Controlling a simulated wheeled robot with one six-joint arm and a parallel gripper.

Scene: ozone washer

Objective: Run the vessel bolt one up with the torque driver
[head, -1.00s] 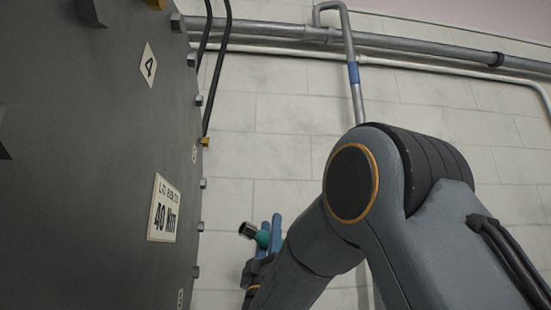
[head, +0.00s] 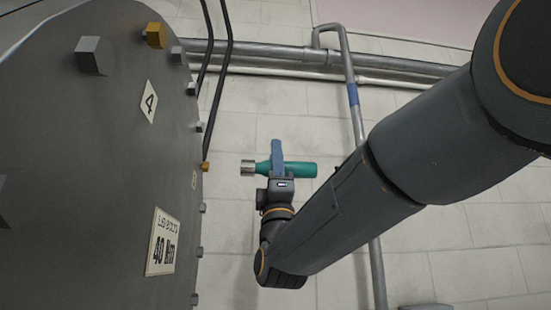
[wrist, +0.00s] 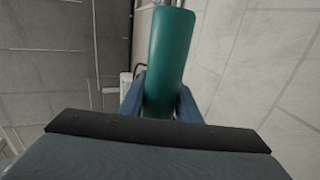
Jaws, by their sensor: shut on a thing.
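The torque driver (head: 301,169) has a green body and a silver socket at its left end. My gripper (head: 277,160) is shut on its body with blue fingers and holds it level in the air, the socket toward the vessel. In the wrist view the driver's green body (wrist: 168,60) stands between the two fingers (wrist: 160,100). The dark grey vessel (head: 90,190) fills the left of the head view. Several bolts line its rim, such as a grey one (head: 203,208) and a yellow one (head: 205,166). The socket is apart from them. I cannot tell which is bolt one.
A plate on the vessel reads 40 Nm (head: 163,243), and a tag reads 4 (head: 149,102). Grey pipes (head: 300,55) run along the pale block wall (head: 290,130) behind. Black hoses (head: 215,85) hang beside the rim. Open air lies between socket and vessel.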

